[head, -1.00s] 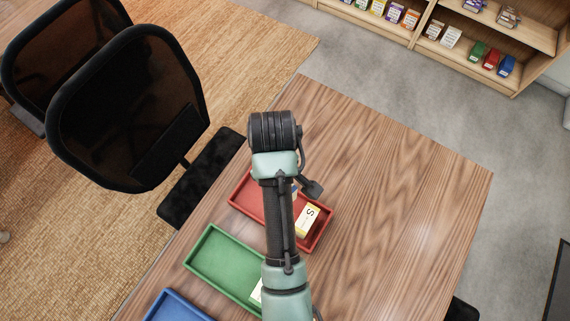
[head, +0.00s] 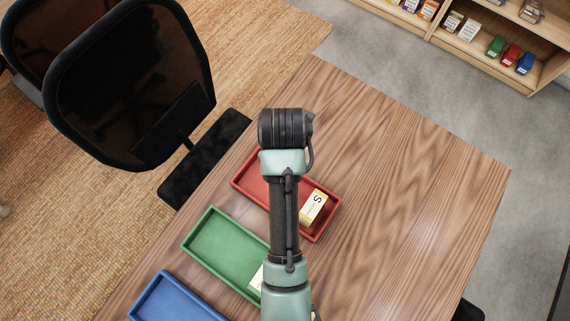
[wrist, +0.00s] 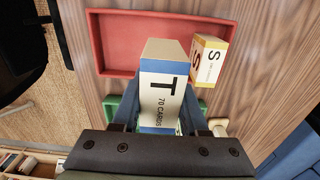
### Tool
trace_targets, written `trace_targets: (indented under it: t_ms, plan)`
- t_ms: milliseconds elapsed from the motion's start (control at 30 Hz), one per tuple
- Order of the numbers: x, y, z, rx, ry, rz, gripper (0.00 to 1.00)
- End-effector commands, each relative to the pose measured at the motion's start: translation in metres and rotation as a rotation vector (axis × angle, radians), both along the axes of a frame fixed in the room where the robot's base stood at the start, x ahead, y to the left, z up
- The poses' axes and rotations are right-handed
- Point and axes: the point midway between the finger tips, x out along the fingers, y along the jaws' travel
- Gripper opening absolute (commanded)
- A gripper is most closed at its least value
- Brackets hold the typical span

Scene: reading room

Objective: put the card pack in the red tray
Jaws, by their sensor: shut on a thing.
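My gripper (wrist: 160,112) is shut on a white card pack (wrist: 161,85) with a blue lower band, marked T and "70 CARDS". In the wrist view the held pack overlaps the near side of the red tray (wrist: 115,42), and I cannot tell its height above it. In the head view the red tray (head: 249,183) lies on the table under my arm, which hides the gripper and the held pack.
A yellow-and-white pack marked S (head: 313,207) is at the red tray's right end. A green tray (head: 222,247) and a blue tray (head: 172,300) lie nearer. The table (head: 410,170) is clear on the right. A chair (head: 130,85) stands left.

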Motion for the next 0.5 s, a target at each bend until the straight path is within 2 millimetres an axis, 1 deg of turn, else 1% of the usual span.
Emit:
trace_targets:
  t_ms: [200, 300, 433, 500]
  plan:
    - [-0.002, 0.000, -0.040, 0.000, 0.007, 0.014, 0.00]
    - [-0.001, 0.000, -0.054, -0.001, 0.004, 0.013, 0.00]
    - [-0.001, 0.000, -0.065, 0.000, 0.004, 0.013, 0.00]
    - [-0.002, 0.000, -0.075, 0.000, 0.005, 0.012, 0.00]
